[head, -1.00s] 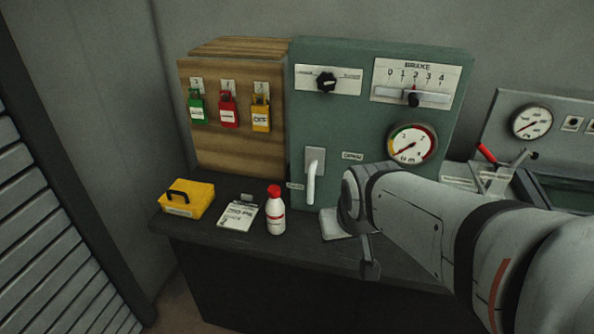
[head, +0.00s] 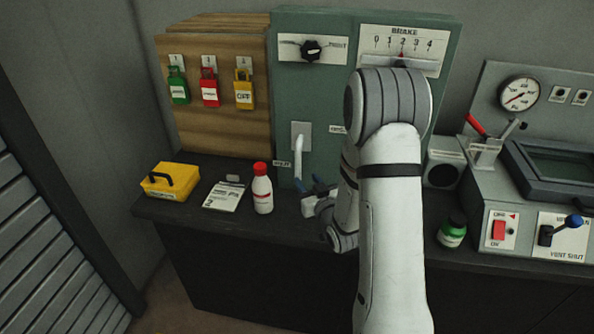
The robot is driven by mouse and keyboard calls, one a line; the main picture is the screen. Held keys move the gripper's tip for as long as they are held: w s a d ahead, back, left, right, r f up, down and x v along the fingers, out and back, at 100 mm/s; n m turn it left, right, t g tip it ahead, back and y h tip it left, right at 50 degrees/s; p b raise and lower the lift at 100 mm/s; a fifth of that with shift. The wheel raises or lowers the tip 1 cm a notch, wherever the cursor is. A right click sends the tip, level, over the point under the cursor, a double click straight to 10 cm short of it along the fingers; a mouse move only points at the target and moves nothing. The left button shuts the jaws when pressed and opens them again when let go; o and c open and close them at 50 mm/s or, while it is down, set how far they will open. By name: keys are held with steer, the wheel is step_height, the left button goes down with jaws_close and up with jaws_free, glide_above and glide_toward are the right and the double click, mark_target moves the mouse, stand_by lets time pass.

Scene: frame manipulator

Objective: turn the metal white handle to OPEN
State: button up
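The white metal handle (head: 298,158) hangs straight down from its grey plate on the front of the green cabinet (head: 270,90). Small labels sit near it, one at its lower left and one to its right, partly covered by my arm; I cannot read them surely. My gripper (head: 311,186) is small in view, just below and right of the handle's lower end. Its dark fingers look spread apart with nothing between them. I cannot tell whether a finger touches the handle.
A white bottle with a red cap (head: 262,190), a notepad (head: 223,196) and a yellow case (head: 171,181) stand on the dark bench left of my gripper. A green jar (head: 452,231) and a console with a red switch (head: 498,230) are to the right.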

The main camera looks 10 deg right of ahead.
mark_target(299, 170)
steer(key=w+p, duration=0.1)
steer(key=w, duration=0.2)
steer(key=w+a+p, duration=0.1)
steer(key=w, duration=0.2)
steer(key=shift+w+a+f, duration=0.1)
steer(key=shift+w+a+f+t+p, duration=0.1)
steer(key=shift+w+a+t+p, duration=0.15)
steer(key=shift+w, duration=0.4)
steer(key=shift+d, duration=0.1)
steer(key=shift+c, duration=0.6)
jaws_close()
